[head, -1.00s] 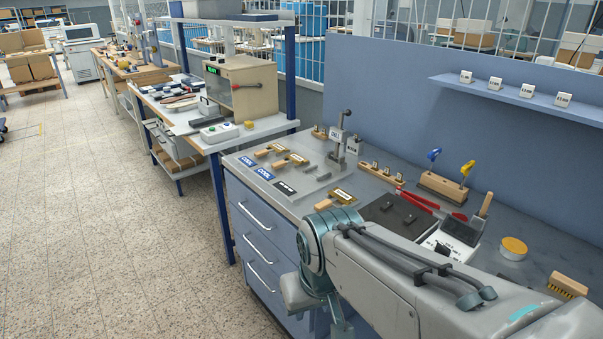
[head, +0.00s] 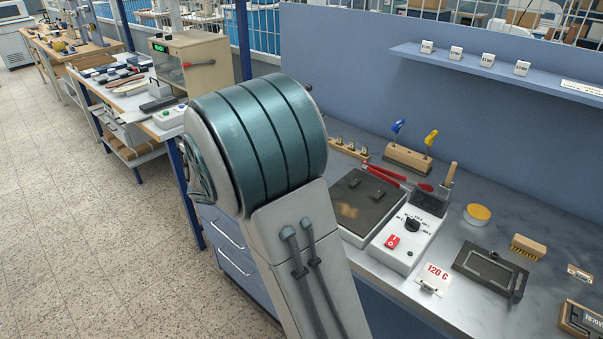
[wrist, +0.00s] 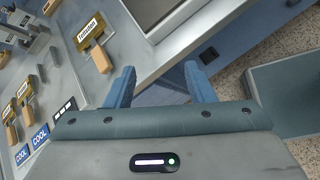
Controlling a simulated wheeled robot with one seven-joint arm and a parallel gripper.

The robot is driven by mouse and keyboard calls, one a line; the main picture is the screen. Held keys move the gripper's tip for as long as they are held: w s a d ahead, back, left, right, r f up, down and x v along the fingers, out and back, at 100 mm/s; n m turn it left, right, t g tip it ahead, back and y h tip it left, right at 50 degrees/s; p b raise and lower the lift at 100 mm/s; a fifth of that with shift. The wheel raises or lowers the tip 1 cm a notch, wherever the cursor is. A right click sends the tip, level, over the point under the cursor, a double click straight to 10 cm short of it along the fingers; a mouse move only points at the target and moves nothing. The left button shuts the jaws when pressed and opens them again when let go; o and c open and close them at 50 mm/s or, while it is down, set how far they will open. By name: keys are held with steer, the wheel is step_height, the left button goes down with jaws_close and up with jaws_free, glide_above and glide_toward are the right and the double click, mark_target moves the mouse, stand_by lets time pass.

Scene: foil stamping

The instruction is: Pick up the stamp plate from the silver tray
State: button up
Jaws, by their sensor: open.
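My gripper (wrist: 161,85) is open and empty, its two blue fingers apart over the bench's front edge. Two similar handled plates (wrist: 22,90) lie at the far left, near the blue COOL labels (wrist: 40,137). I cannot tell which one is the stamp plate. No silver tray is clearly recognisable; a grey, pale-rimmed surface (wrist: 152,34) shows at the top. In the head view, my arm hides the gripper and these plates.
The hot plate (head: 343,222) and its control box (head: 403,243) stand right of my arm. Behind are a wooden tool block (head: 408,158) and red tongs (head: 385,176). A dark frame (head: 510,283) and brush (head: 528,246) lie farther right. Open floor is at left.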

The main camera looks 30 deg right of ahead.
steer(key=w+a+f+n+t+h, duration=0.2)
steer(key=w+n+t+h, duration=0.1)
steer(key=w+n, duration=0.5)
steer(key=shift+m+h, duration=0.3)
steer(key=x, duration=0.3)
steer(key=w+p+x, duration=0.1)
steer(key=x, duration=0.5)
steer(key=shift+w+p, duration=0.35)
steer(key=shift+p+x, duration=0.7)
steer(key=shift+x, duration=1.85)
steer(key=shift+w+a+f, duration=0.1)
jaws_close()
